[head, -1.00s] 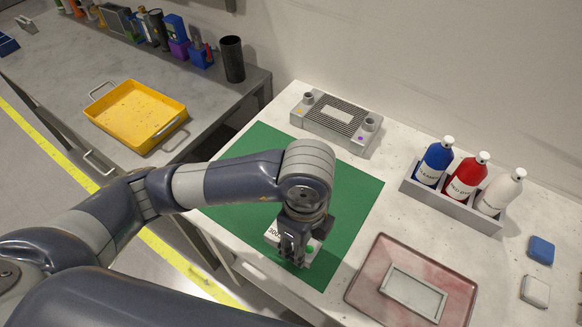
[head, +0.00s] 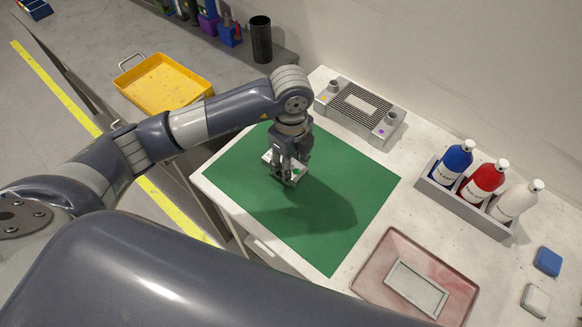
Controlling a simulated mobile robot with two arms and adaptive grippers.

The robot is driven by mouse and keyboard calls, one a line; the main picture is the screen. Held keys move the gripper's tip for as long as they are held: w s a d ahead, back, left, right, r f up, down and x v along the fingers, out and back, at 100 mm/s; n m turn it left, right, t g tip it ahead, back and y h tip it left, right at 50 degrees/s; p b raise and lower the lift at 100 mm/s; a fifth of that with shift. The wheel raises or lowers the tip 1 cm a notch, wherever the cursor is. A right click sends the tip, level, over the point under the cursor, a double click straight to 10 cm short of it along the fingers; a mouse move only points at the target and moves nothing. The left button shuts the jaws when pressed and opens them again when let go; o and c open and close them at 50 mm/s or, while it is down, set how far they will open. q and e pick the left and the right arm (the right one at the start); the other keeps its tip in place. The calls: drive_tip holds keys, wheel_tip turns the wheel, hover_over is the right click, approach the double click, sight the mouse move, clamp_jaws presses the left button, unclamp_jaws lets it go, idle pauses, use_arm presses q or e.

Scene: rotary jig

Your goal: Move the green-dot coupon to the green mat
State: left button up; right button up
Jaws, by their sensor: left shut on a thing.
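My left gripper (head: 288,179) points down over the back part of the green mat (head: 330,245). It is shut on the green-dot coupon (head: 299,173), a pale plate that shows on both sides of the fingers. A bit of the green dot shows beside the fingers; the rest of the coupon is hidden by the gripper. I cannot tell for sure whether the coupon touches the mat. My right gripper is not in view.
A grey ribbed fixture (head: 361,108) stands behind the mat. A bottle rack (head: 466,208) with three bottles is at right. A pinkish tray (head: 370,284) holding a grey frame (head: 416,288) lies front right. A yellow tray (head: 163,84) sits on the left bench. The mat's front is clear.

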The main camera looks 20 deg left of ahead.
use_arm(q)
wheel_tip(320, 180, down, 2)
drive_tip(key=shift+f+p, duration=0.2)
drive_tip(key=shift+p, duration=0.3)
drive_tip(key=shift+f, duration=0.6)
drive_tip(key=o, duration=1.1)
drive_tip(key=shift+o, duration=0.2)
drive_tip(key=shift+r, duration=0.3)
wheel_tip(320, 180, up, 11)
drive_tip(key=b, duration=0.2)
drive_tip(key=shift+f+b, duration=0.2)
drive_tip(key=shift+b, duration=0.2)
drive_tip(key=shift+r, duration=0.55)
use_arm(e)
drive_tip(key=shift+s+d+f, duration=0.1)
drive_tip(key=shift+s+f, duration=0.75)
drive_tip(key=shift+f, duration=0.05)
